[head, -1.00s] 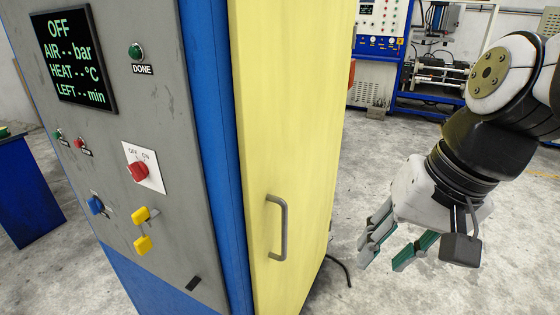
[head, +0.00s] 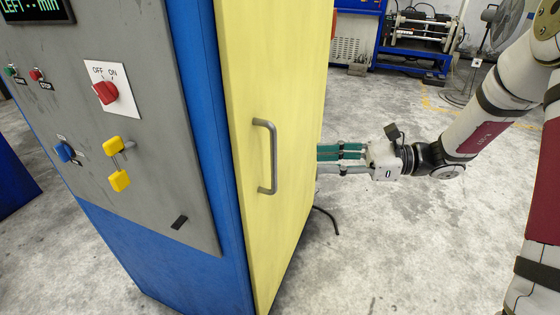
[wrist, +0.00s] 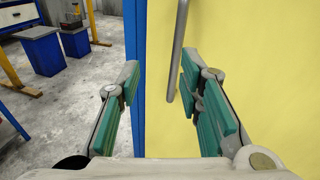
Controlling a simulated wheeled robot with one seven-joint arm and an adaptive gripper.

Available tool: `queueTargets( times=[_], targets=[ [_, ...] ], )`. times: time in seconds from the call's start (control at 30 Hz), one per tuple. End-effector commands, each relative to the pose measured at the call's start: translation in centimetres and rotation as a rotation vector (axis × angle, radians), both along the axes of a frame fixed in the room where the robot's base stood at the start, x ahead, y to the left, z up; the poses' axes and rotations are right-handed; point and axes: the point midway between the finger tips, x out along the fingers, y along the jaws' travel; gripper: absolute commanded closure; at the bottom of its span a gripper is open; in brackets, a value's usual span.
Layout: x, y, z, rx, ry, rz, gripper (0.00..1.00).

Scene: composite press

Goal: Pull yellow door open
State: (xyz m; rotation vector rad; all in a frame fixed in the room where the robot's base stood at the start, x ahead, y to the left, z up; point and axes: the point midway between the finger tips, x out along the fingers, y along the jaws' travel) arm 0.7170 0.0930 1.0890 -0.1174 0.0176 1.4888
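The yellow door (head: 285,90) is a tall panel beside the blue frame post of the press, and it looks closed. Its grey bar handle (head: 273,157) stands upright near the blue post. My gripper (head: 325,152) is to the right of the handle in the head view, fingers pointing left, tips at the door's right outline. In the wrist view the handle (wrist: 176,50) shows between the spread green-padded fingers, nearer the right one. The gripper (wrist: 160,88) is open with nothing held. The exact gap between fingertips and handle is hard to tell.
The grey control panel (head: 130,205) with knobs and yellow levers is left of the blue post (head: 205,140). A black hose (head: 328,220) lies on the floor by the door. Concrete floor right of the door is mostly clear. Blue boxes (wrist: 75,42) show in the wrist view.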

Motion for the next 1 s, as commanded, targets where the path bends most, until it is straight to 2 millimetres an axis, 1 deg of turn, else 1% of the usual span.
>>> queueTargets(
  times=[0.03, 0.1, 0.23, 0.33, 0.47, 0.8, 0.9, 1.0],
  targets=[
    [1.0, -0.4, -0.9, 0.034, 0.022, -0.025, 0.67],
    [1.8, -0.8, -1.4, 0.067, 0.043, -0.052, 0.67],
    [2.4, -0.8, -1.7, 0.095, 0.058, -0.072, 0.67],
    [2.5, 0.0, -1.6, 0.096, 0.06, -0.071, 0.67],
    [2.7, 2.1, -1.6, 0.095, 0.059, -0.068, 0.67],
    [3.7, 8.6, -1.6, 0.093, 0.058, -0.068, 0.67],
    [3.9, 10.2, -1.6, 0.093, 0.058, -0.068, 0.67],
    [4.2, 11.3, -1.7, 0.092, 0.057, -0.07, 0.67]
  ],
)
